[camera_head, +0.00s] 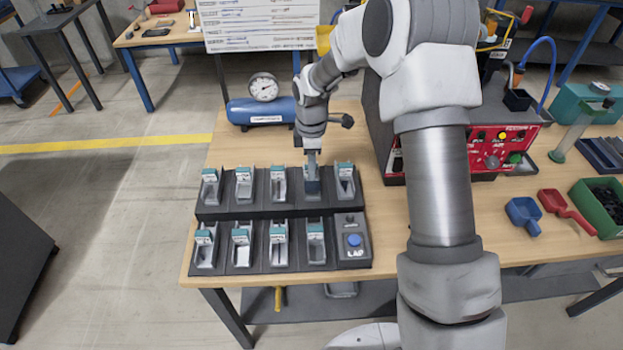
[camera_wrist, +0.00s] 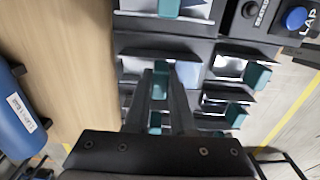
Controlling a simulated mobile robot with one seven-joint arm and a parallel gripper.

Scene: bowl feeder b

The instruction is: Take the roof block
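Several pale holders with teal tabs stand in two rows on the black rack; I cannot tell by shape which holds the roof block. My gripper (camera_head: 312,167) points down over the fourth holder from the left in the back row. A small dark blue part (camera_head: 312,187) shows just below the fingertips there. In the wrist view my gripper (camera_wrist: 161,80) has its two fingers apart, with a teal piece (camera_wrist: 160,68) showing between or beyond the tips. Whether the fingers touch anything is unclear.
The control box with a blue LAP button (camera_head: 354,240) stands at the rack's front right. A blue tank with a gauge (camera_head: 262,110) lies behind the rack. A red-fronted machine (camera_head: 490,148) stands right. The wooden tabletop (camera_head: 232,153) is clear between tank and rack.

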